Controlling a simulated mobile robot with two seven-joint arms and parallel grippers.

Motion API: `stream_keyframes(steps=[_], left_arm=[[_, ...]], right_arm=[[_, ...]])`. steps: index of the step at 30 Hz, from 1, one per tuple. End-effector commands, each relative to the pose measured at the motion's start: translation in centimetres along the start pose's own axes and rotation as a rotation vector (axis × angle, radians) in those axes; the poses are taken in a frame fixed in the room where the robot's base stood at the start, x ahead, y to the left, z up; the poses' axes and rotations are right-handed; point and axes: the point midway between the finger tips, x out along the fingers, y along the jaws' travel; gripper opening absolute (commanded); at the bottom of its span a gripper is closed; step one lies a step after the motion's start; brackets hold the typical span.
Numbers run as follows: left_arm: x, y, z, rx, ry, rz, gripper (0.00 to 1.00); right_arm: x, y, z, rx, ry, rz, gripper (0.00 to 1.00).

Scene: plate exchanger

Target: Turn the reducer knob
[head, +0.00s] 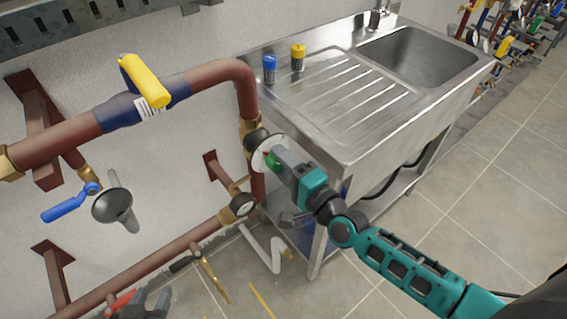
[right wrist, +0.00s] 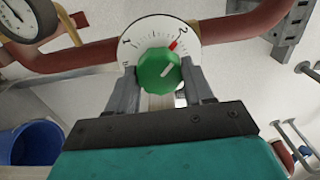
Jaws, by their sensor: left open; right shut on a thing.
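The reducer knob is green and round. It sits on a white dial (head: 256,153) on the red pipe in the head view, partly hidden by my right gripper (head: 283,160). In the right wrist view the knob (right wrist: 158,70) faces me, with the dial (right wrist: 137,38) behind it. A red mark points up and right, near the 2. My right gripper (right wrist: 160,80) has one finger on each side of the knob and is shut on it. My left gripper (head: 142,303) is at the bottom left of the head view, away from the knob. It is open; its tips are small and partly cut off.
A pressure gauge (head: 242,205) sits below the knob. A yellow-handled valve (head: 145,82) and blue lever (head: 70,203) are left.

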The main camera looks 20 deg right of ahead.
Motion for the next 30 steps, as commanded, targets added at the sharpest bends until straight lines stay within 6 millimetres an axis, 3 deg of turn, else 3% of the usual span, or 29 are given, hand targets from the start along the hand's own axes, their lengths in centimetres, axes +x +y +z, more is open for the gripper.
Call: stream_keyframes(steps=[11, 12, 18, 30], left_arm=[[-0.12, 0.03, 0.22, -0.001, -0.004, 0.0, 0.43], [-0.13, 0.04, 0.24, -0.001, -0.005, 0.0, 0.43], [-0.15, 0.03, 0.29, -0.002, -0.006, 0.0, 0.43], [-0.16, 0.0, 0.27, -0.002, -0.006, -0.001, 0.43]], right_arm=[[0.04, -0.1, -0.08, 0.003, 0.001, -0.002, 0.21], [0.04, -0.1, -0.08, 0.002, 0.001, -0.002, 0.54], [0.03, -0.06, -0.05, 0.002, 0.0, -0.001, 0.73], [-0.8, 0.02, -0.01, 0.002, 0.0, 0.001, 0.77]])
